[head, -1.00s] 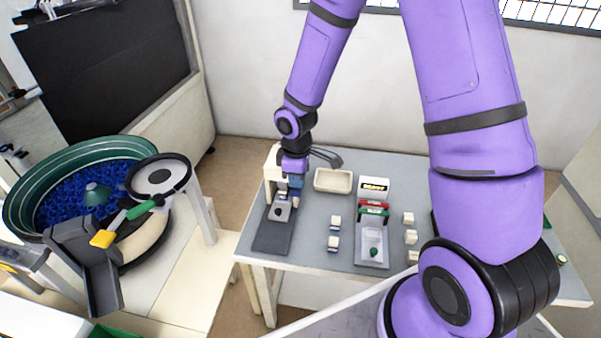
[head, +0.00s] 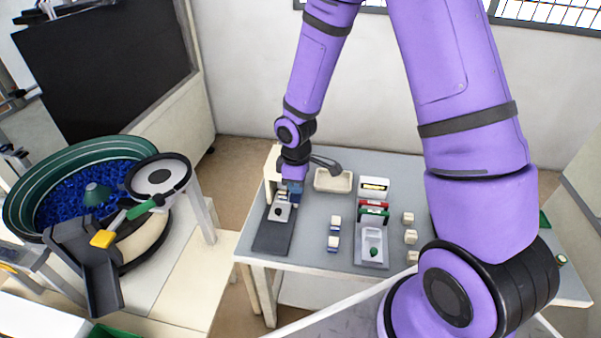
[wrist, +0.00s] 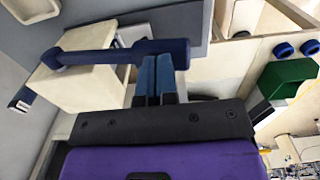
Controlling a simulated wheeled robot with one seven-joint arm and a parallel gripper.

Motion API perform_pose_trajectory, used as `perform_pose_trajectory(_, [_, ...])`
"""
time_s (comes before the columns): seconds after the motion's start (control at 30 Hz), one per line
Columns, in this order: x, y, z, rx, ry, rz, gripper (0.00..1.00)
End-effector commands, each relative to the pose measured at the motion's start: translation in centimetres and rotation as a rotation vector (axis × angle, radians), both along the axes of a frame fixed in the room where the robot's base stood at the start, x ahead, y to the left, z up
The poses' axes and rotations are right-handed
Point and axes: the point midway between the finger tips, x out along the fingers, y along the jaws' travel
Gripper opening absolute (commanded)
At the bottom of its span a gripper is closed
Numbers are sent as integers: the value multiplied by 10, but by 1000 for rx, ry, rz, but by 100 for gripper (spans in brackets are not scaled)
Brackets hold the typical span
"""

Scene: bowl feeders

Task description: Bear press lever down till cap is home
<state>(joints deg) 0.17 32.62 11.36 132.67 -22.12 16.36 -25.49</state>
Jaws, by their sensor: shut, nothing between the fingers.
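The press has a cream upright (head: 271,163) on a dark grey base plate (head: 271,238) at the left of the table. A small light grey fixture (head: 281,212) with a dark spot on top sits on the plate; I cannot tell how the cap is seated. My gripper (head: 295,190) is at the press, just above and behind the fixture. In the wrist view the blue fingertips (wrist: 155,65) are together and empty, against or very close to the dark blue lever bar (wrist: 105,54). The bar runs across the cream press body (wrist: 88,88). Contact is not clear.
On the table (head: 310,235), a cream tray (head: 333,187) lies right of the press. A bowl feeder (head: 30,215) stands at the left.

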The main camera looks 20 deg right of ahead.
Motion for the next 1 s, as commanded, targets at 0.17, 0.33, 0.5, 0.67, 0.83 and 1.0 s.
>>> perform_pose_trajectory(0.17, [-2, 1, -6, 1, 1, 1, 0])
perform_pose_trajectory(0.33, [-3, 2, -12, 0, 1, 1, 0])
perform_pose_trajectory(0.5, [-4, 3, -17, -1, 1, 1, 0])
perform_pose_trajectory(0.67, [-5, 3, -19, -1, 1, 1, 0])
perform_pose_trajectory(0.83, [-5, 3, -19, 0, 0, 1, 0])
perform_pose_trajectory(1.0, [-5, 3, -20, 0, 1, 1, 0])
